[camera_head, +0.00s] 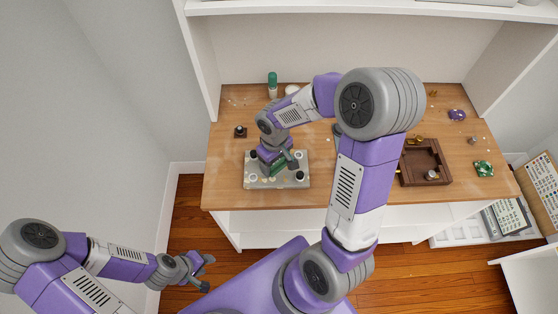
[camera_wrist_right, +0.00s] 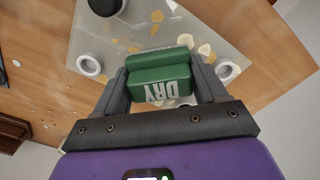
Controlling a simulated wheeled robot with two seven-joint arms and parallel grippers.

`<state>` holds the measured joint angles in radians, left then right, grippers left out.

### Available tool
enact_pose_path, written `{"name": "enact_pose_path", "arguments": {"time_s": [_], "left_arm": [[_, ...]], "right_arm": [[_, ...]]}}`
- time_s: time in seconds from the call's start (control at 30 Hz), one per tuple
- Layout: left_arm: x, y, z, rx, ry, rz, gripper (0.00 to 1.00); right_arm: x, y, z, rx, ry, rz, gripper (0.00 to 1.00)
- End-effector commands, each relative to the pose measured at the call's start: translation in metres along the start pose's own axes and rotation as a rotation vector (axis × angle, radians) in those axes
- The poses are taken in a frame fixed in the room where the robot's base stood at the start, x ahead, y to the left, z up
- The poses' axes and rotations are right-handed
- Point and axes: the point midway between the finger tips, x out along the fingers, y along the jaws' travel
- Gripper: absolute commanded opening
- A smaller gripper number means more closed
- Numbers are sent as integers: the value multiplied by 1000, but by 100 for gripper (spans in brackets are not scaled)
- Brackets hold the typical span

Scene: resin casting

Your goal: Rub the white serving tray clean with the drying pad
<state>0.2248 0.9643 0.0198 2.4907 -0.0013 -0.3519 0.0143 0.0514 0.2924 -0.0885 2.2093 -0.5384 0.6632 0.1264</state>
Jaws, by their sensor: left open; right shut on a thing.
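The white serving tray (camera_head: 280,184) looks pale grey and lies flat on the wooden bench top, left of its middle. In the right wrist view the tray (camera_wrist_right: 115,42) shows several yellowish and tan stains. My right gripper (camera_head: 281,163) is over the tray, shut on the green drying pad (camera_wrist_right: 160,82), which is marked DRY. The pad is over the tray's stained surface; whether it touches the tray I cannot tell. My left gripper (camera_head: 204,271) is open and empty, low at the left, away from the bench.
On the tray stand dark round pieces (camera_head: 299,176) and white rings (camera_wrist_right: 90,65). A green-capped bottle (camera_head: 272,84) stands behind, a small dark object (camera_head: 240,131) lies left of the tray. A brown wooden frame (camera_head: 407,179) and a green item (camera_head: 484,168) lie on the right.

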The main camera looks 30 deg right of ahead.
Motion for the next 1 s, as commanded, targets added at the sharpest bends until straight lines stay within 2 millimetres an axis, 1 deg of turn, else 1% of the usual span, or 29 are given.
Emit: {"name": "enact_pose_path", "arguments": {"time_s": [0.2,0.37,0.7,1.0], "left_arm": [[5,-2,0,0,0,0,43],[6,-2,0,0,0,0,43],[5,-2,0,0,0,0,43],[4,-2,0,0,0,0,43]], "right_arm": [[2,-16,-14,-2,1,0,30],[2,-21,-18,0,1,-1,30],[2,-19,-17,1,0,-1,30],[4,-1,0,4,-2,0,30]]}}
